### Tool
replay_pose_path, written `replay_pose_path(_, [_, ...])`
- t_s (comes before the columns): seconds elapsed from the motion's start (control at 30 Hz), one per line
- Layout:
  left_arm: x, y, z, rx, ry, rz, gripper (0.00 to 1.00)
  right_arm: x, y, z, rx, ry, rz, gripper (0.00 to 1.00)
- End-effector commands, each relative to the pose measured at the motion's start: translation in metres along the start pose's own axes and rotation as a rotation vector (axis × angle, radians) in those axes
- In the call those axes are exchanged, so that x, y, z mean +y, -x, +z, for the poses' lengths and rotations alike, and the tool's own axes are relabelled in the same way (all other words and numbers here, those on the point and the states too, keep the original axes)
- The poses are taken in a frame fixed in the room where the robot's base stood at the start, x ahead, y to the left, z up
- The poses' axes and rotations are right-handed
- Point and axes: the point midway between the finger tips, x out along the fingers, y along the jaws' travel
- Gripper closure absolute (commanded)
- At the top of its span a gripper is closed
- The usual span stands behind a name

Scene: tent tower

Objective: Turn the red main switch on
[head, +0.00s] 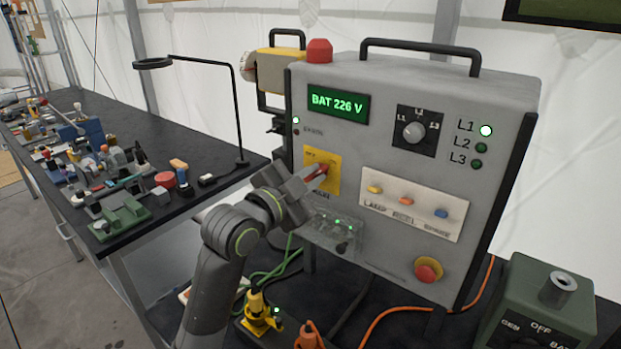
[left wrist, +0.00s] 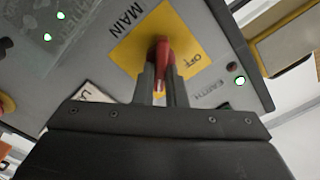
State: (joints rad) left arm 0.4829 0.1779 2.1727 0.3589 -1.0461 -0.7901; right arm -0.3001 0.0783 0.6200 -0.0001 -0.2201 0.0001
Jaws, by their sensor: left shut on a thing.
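The red main switch (head: 323,169) sits on a yellow plate (head: 334,178) at the left of the grey panel's front. My left gripper (head: 309,176) reaches it from the lower left. In the left wrist view, the red handle (left wrist: 162,52) stands between the two fingers (left wrist: 162,82), which are shut on it. The word OFF shows on the yellow plate (left wrist: 138,50) at the right of the handle, and MAIN is printed beside the plate. No ON mark is readable; the fingers and handle cover part of the plate. My right gripper is not in view.
The grey panel (head: 385,75) has a green display (head: 338,107) reading BAT 226 V, a rotary knob (head: 414,132), a lit L1 lamp (head: 486,130) and a red emergency button (head: 428,270). A green box (head: 530,305) stands at right. A cluttered bench (head: 205,150) lies left.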

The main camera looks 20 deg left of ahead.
Motion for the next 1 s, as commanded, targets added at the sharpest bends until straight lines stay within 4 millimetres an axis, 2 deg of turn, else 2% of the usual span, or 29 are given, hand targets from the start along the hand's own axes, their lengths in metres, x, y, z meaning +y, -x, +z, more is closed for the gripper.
replay_pose_path(0.3, [0.0,0.0,0.0,-0.001,-0.003,0.0,1.0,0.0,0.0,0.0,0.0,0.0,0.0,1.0])
replay_pose_path(0.33, [0.0,0.0,0.0,-0.001,-0.003,0.0,0.85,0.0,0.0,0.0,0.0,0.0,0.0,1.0])
replay_pose_path(0.47, [0.0,0.0,0.0,-0.001,-0.002,0.0,0.68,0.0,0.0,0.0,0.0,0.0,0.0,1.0])
replay_pose_path(0.8, [0.0,0.002,0.001,-0.001,-0.002,0.0,0.67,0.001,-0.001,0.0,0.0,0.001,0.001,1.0])
replay_pose_path(1.0, [0.001,0.024,0.002,-0.001,-0.004,-0.001,0.67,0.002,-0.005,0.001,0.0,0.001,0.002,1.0])
